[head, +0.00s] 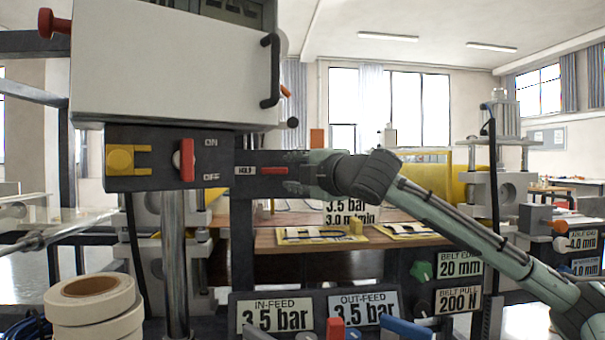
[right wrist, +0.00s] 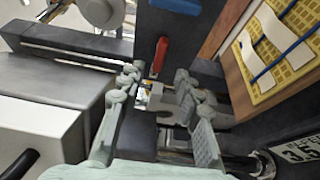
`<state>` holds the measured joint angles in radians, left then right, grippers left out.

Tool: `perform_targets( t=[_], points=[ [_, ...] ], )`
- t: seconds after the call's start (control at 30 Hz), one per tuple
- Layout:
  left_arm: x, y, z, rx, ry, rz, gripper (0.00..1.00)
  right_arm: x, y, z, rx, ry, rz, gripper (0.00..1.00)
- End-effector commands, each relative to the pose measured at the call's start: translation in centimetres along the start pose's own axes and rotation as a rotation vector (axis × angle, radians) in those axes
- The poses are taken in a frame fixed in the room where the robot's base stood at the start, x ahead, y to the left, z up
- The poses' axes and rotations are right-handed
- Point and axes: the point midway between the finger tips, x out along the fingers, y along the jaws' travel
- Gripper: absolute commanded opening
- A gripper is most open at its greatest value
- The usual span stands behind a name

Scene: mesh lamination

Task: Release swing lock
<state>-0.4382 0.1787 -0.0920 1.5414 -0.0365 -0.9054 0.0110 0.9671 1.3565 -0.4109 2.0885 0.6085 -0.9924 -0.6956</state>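My right gripper (head: 292,174) is in front of the dark bar under the white housing (head: 165,70), beside a small red lever (head: 272,170) and the HOLD label (head: 244,170). In the right wrist view the fingers of the right gripper (right wrist: 157,85) are spread with a gap between them. A red lever (right wrist: 160,55) shows beyond the fingertips there, with nothing clearly gripped. I cannot tell which part is the swing lock. A red ON/OFF handle (head: 187,160) stands upright on the dark panel at left. My left gripper is not in view.
The housing has a black handle (head: 270,70) just above the right gripper. A yellow block (head: 120,159) sits left of the switch. Tape rolls (head: 92,300) stand at lower left. A wooden table (head: 265,245) with yellow mesh pieces lies behind. Pressure signs (head: 275,315) line the front.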

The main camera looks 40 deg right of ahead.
Motion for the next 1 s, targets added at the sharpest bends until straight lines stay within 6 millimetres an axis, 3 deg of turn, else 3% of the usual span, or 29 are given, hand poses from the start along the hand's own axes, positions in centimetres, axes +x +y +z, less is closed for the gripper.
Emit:
perform_targets(
  t=[0.1, 0.3, 1.0],
  points=[
    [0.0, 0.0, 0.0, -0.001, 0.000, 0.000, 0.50, -2.3, -0.1, 0.1, -0.007, -0.003, -0.003, 0.34],
    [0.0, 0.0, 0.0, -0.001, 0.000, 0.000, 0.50, -4.0, 0.0, 0.1, -0.001, -0.001, -0.001, 0.34],
    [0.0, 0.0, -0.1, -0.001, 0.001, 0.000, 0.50, -4.4, 0.0, 0.0, 0.001, 0.000, -0.001, 0.34]
  ],
)
